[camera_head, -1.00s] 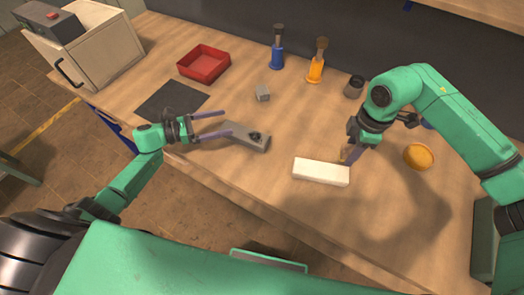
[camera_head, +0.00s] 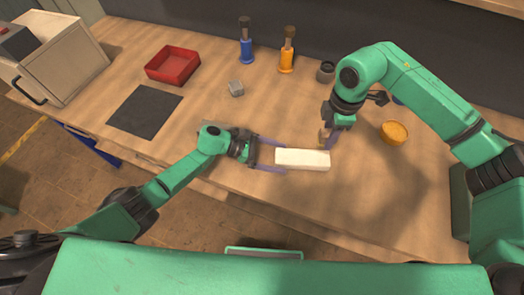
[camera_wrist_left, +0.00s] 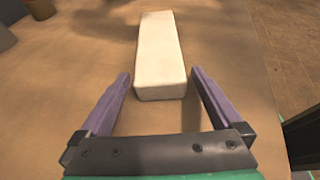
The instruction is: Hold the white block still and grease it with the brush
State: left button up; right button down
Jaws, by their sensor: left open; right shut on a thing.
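The white block (camera_head: 306,160) lies flat on the table in front of me. It also shows in the left wrist view (camera_wrist_left: 160,50). My left gripper (camera_head: 279,157) is open, its purple fingers on either side of the block's left end. In the left wrist view the fingertips (camera_wrist_left: 161,76) flank the block's near end, with a gap on each side. My right gripper (camera_head: 336,136) is shut just behind the block's right end. It holds the brush (camera_head: 322,137), of which only a small brownish part shows.
An orange round tin (camera_head: 394,132) stands right of my right gripper.

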pick_arm(q)
jog(key=shift+d+f, duration=0.1)
jog(key=shift+d, duration=0.1)
grip_shut()
dwell(0.6)
